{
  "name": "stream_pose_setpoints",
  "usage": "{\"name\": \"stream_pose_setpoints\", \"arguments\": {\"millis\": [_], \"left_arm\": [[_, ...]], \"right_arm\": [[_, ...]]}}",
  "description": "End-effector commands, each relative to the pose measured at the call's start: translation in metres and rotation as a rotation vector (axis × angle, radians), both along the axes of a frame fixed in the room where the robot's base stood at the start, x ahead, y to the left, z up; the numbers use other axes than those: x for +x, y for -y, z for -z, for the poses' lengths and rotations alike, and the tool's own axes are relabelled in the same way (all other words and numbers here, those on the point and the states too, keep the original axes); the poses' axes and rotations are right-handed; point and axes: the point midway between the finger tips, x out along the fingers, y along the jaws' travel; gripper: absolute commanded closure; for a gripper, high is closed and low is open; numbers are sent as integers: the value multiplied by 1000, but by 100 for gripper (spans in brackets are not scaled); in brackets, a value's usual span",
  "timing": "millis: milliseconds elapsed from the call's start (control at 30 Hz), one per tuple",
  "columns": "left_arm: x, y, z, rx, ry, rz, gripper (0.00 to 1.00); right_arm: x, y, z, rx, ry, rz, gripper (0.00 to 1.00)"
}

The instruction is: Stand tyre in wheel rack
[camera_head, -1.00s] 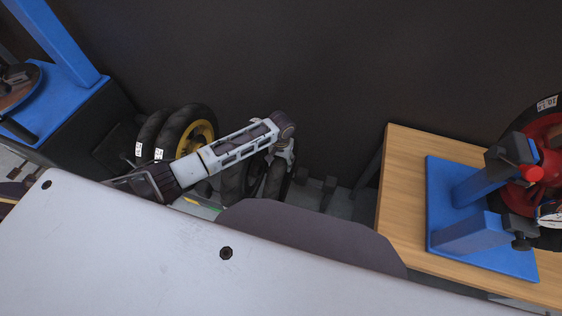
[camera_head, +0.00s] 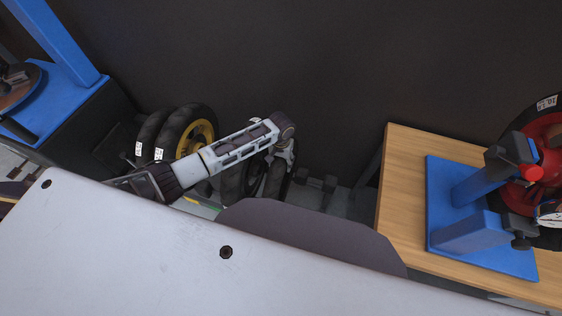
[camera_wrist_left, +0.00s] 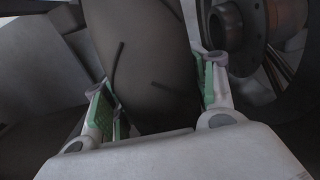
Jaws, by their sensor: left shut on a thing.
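My left gripper (camera_head: 284,160) is in the middle of the head view, at the end of my arm and pointing down. It is shut on a black tyre (camera_head: 275,178), which stands roughly upright low by the dark wall. In the left wrist view the gripper's green-padded fingers (camera_wrist_left: 155,98) lie on both sides of the tyre tread (camera_wrist_left: 145,45). What looks like part of a dark wheel rack (camera_head: 322,188) shows low to the right of the tyre. I cannot tell whether the tyre touches it, as its bottom is hidden. My right gripper is out of view.
Another dark tyre (camera_head: 231,188) stands just left of the held one, partly behind my arm. Tyres with a yellow rim (camera_head: 203,134) stand further left. A wooden bench (camera_head: 402,190) with a blue stand (camera_head: 440,205) and red wheel (camera_head: 530,185) is at right. A blue lift (camera_head: 60,90) is at left.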

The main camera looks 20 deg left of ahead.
Motion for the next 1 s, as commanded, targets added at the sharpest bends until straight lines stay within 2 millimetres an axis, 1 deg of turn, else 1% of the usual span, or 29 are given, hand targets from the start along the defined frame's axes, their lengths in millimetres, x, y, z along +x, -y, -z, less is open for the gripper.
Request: {"name": "stream_pose_setpoints", "arguments": {"millis": [33, 433, 467, 500, 633, 667, 1000], "left_arm": [[2, 1, -2, -2, 4, 0, 100], [2, 1, 1, -2, 4, 0, 100], [2, 1, 1, -2, 4, 0, 42], [2, 1, 1, -2, 4, 0, 37], [1, 0, 2, -1, 3, 0, 20], [1, 0, 2, -1, 2, 0, 18], [-1, -1, 4, 2, -3, 0, 18]], "right_arm": [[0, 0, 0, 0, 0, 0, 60], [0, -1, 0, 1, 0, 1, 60], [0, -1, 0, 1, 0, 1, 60], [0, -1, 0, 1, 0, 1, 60], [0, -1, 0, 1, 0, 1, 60], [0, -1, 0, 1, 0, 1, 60], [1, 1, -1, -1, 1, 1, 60]]}}
